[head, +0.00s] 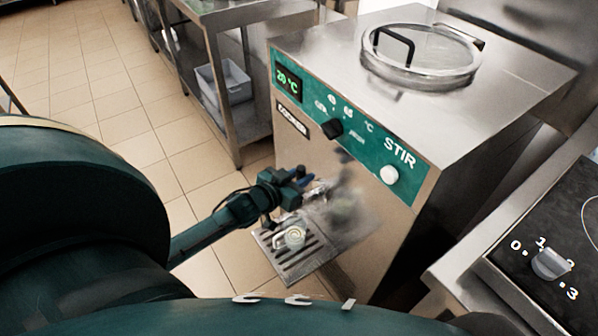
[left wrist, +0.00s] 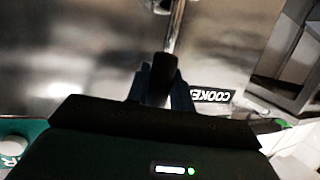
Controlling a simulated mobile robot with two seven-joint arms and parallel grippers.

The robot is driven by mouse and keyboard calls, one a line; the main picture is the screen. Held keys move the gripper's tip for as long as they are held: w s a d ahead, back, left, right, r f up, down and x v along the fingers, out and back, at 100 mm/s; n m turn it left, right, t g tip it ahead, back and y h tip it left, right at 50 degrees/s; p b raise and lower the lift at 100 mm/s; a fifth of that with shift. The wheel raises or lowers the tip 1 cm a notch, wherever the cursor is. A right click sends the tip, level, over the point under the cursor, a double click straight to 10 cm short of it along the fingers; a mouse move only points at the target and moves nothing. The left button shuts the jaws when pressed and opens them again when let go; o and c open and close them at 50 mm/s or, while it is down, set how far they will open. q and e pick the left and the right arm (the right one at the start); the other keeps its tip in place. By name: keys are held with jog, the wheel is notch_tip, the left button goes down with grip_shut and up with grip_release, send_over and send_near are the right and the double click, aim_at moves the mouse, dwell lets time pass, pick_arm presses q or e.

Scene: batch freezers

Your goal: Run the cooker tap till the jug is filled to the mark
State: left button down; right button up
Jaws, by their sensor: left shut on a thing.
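The cooker (head: 325,75) is a steel cabinet with a green control panel and a round glass lid. My left gripper (head: 304,180) is at its front, above the drip tray (head: 280,249). In the left wrist view the gripper (left wrist: 162,95) is shut on the dark handle of the cooker tap (left wrist: 164,72). The rest of the tap is hard to make out in the head view. The small jug (head: 295,238) stands on the drip tray below my gripper, with something pale inside. I cannot make out its mark or any stream. My right gripper is out of view.
The panel has a lit display (head: 287,82) reading 20 °C, a black knob (head: 332,128) and a white STIR button (head: 389,175). A steel shelf unit with a grey bin (head: 222,82) stands behind. Tiled floor is clear at the left.

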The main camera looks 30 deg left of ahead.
pick_arm(q)
jog(key=c, duration=1.2)
grip_release()
jog(key=p+v, duration=0.1)
jog(key=v, duration=1.2)
